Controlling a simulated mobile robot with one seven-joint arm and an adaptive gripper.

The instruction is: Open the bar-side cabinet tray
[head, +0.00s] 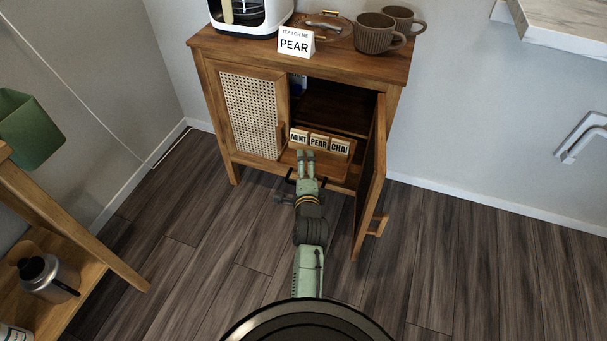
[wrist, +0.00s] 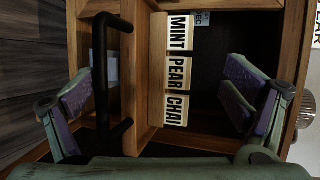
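The wooden cabinet tray (head: 339,172) sits low in the open right-hand side of the cane cabinet (head: 222,120). Blocks labelled MINT, PEAR and CHAI (head: 319,141) stand in it; they also show in the wrist view (wrist: 178,70). The tray's black bar handle (wrist: 101,70) runs up and down left of the labels in the wrist view. My gripper (head: 306,160) is in front of the tray. In the wrist view my gripper (wrist: 160,98) has its fingers wide apart, with the handle in the gap, closer to the left finger. I cannot see either finger touching it.
The right cabinet door (head: 371,185) stands open beside my arm; the left cane door (head: 251,112) is shut. A PEAR card (head: 295,43), brown mugs (head: 376,34) and a white appliance (head: 270,15) stand on top. A wooden shelf unit (head: 85,225) is at left. Floor around is clear.

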